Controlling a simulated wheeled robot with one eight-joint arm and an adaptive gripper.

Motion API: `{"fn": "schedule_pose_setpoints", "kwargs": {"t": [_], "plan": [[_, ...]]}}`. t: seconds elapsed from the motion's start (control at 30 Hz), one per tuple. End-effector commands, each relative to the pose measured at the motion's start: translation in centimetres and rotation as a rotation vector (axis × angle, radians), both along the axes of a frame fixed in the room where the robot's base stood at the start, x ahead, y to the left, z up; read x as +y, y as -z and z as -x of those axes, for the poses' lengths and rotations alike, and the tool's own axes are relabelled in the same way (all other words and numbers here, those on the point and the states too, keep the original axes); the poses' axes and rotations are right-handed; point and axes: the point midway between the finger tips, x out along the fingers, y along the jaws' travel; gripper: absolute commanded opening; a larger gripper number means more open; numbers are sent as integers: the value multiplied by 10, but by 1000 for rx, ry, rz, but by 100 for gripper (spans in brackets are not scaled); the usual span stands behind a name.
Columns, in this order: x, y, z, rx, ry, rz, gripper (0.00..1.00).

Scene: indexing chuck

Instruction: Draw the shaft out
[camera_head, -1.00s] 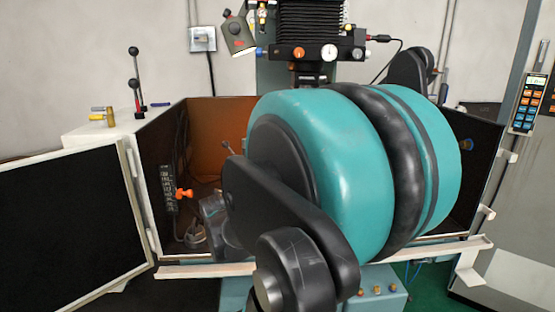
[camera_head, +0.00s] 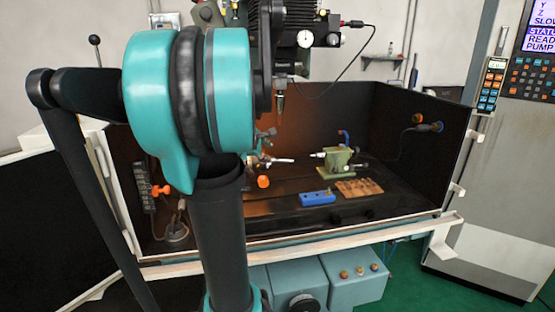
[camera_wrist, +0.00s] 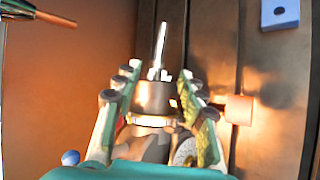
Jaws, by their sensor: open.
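In the wrist view the shaft (camera_wrist: 160,45) is a thin silver rod standing out of the middle of the dark metal chuck (camera_wrist: 153,97). My gripper (camera_wrist: 157,78) is open, with one green-padded finger on each side of the chuck and shaft base. A gap shows between the fingertips and the shaft; whether the fingers touch the chuck I cannot tell. In the head view a pale rod, seemingly the shaft (camera_head: 283,161), points right from beside my arm. My arm hides most of the chuck there.
A green block fixture (camera_head: 337,161) stands right of the rod. A blue block (camera_head: 318,198) and a brown slotted plate (camera_head: 358,188) lie in the dark tub. An orange cylinder (camera_wrist: 237,110) is beside my right finger. A copper-tipped rod (camera_wrist: 40,14) is at upper left.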

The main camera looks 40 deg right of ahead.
Motion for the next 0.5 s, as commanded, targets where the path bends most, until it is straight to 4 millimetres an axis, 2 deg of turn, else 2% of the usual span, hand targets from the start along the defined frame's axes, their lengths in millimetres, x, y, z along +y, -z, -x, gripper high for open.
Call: {"fn": "schedule_pose_setpoints", "kwargs": {"t": [0.5], "plan": [[-63, 48, -26, -2, 2, -1, 41]]}}
